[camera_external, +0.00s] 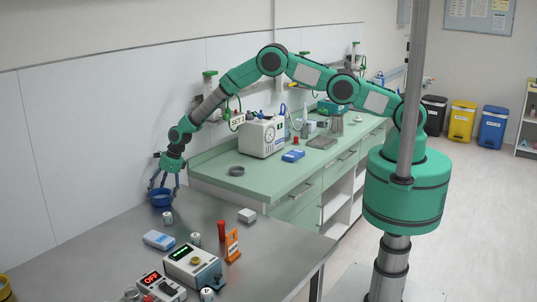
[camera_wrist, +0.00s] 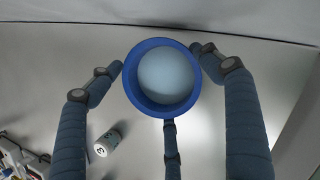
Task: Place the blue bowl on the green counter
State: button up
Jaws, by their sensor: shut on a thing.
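The blue bowl (camera_external: 160,199) is at the back edge of the grey metal table, near its far end. I cannot tell whether it touches the table. My gripper (camera_external: 163,185) points down with its fingers around the bowl and is shut on it. In the wrist view the bowl (camera_wrist: 130,92) is seen from above, with a pale round area inside, and the fingers of my gripper (camera_wrist: 160,70) are spread around its rim. The green counter (camera_external: 222,160) stands beyond the table, to the right of the bowl.
On the counter are a white device (camera_external: 262,137), a dark round dish (camera_external: 237,171), a blue box (camera_external: 293,156) and a grey tray (camera_external: 321,142). The table holds a small can (camera_external: 168,218), a blue-white box (camera_external: 159,240) and a grey block (camera_external: 247,216).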

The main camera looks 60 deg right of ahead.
dwell(0.4)
jog(key=shift+r, duration=1.5)
jog(key=shift+s+d+r, duration=0.15)
jog(key=shift+s, duration=0.1)
jog(key=s+d, duration=0.2)
jog(key=s, duration=0.2)
jog(key=s+d+r, duration=0.1)
jog(key=s+d, duration=0.1)
jog(key=s, duration=0.3)
jog(key=s+d+b, duration=0.1)
jog(key=s+d, duration=0.2)
jog(key=s, duration=0.1)
jog(key=shift+s+d+r, duration=0.1)
jog(key=shift+s+r, duration=0.15)
jog(key=shift+s, duration=0.05)
jog(key=shift+d, duration=0.15)
